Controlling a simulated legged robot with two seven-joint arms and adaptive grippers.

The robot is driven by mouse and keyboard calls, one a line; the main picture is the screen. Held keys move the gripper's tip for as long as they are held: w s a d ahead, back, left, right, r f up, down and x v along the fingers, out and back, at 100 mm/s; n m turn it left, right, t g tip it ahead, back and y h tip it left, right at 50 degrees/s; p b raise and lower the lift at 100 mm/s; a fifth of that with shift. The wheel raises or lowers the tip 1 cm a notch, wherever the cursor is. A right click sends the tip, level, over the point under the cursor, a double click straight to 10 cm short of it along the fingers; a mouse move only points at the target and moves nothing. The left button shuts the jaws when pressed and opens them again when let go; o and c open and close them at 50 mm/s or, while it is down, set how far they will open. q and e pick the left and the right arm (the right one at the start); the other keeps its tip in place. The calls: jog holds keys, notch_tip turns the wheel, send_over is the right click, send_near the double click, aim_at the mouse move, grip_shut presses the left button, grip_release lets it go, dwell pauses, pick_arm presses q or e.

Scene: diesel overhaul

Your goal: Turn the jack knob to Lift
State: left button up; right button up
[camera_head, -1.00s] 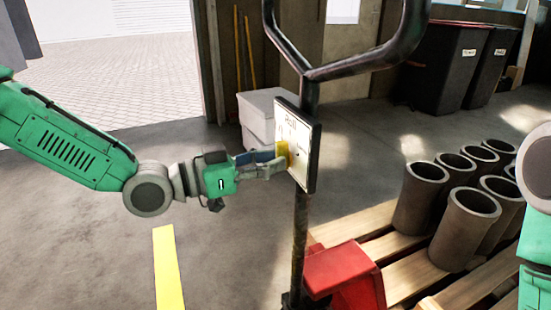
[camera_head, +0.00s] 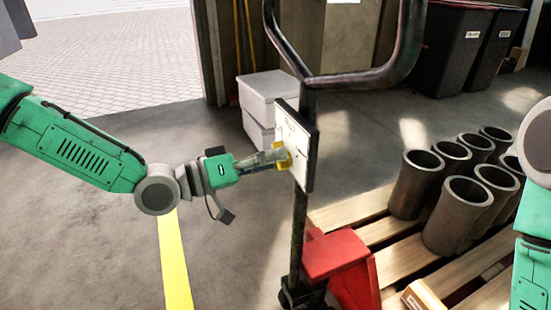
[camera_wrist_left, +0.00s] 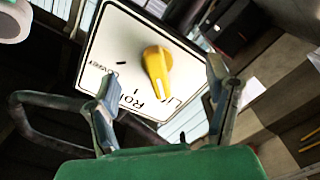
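The yellow jack knob (camera_head: 284,157) sits on a white panel (camera_head: 304,135) fixed to the pallet jack's black handle post. In the left wrist view the knob (camera_wrist_left: 156,68) has a white pointer line, aimed between the partly covered "ROLL" and "LIFT" lettering, nearer "LIFT". "LOWER" is at the panel's (camera_wrist_left: 112,48) left there. My left gripper (camera_head: 278,157) is at the knob. In the wrist view its fingers (camera_wrist_left: 160,80) are apart on either side of the knob, with visible gaps. My right arm shows at the right edge; its gripper is out of view.
The black handle loop (camera_head: 365,78) rises above the panel. The red jack body (camera_head: 335,254) stands below, beside a wooden pallet (camera_head: 385,232) with several metal cylinders (camera_head: 457,215). White boxes (camera_head: 262,95) are behind. Floor at the left is clear.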

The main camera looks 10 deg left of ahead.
pick_arm(q)
jog(key=shift+s, duration=0.1)
dwell(0.3)
jog(key=p+v, duration=0.2)
jog(key=v, duration=0.5)
jog(key=shift+p, duration=0.35)
